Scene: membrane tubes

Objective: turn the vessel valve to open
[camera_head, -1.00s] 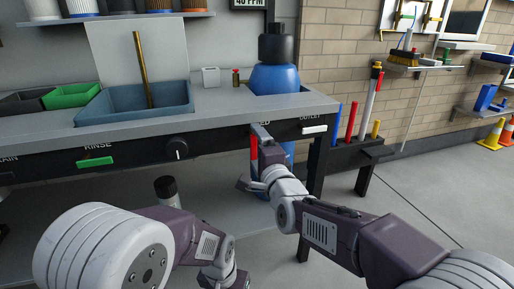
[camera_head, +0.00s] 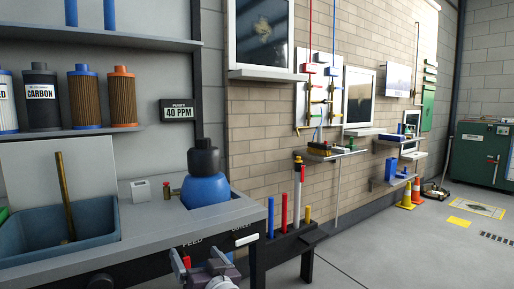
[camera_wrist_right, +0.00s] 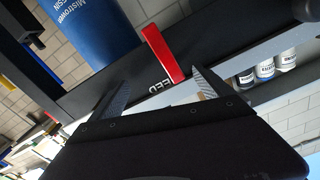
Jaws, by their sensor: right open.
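The blue vessel (camera_head: 207,190) with a black cap stands in the bench's right end; its lettered blue side shows in the right wrist view (camera_wrist_right: 95,25). A red lever (camera_wrist_right: 163,53) sits at the FEED label on the dark front panel, lying across the panel; a bit of it shows in the head view (camera_head: 187,262). My right gripper (camera_wrist_right: 160,76) is open, with the lever between and just beyond its fingertips; I cannot tell whether they touch. In the head view, my right gripper (camera_head: 202,263) is at the bottom edge, below FEED. My left gripper is out of view.
The OUTLET label (camera_head: 245,240) is right of FEED. A dark rack (camera_head: 290,240) with coloured tubes stands to the right. The floor (camera_head: 400,255) there is open.

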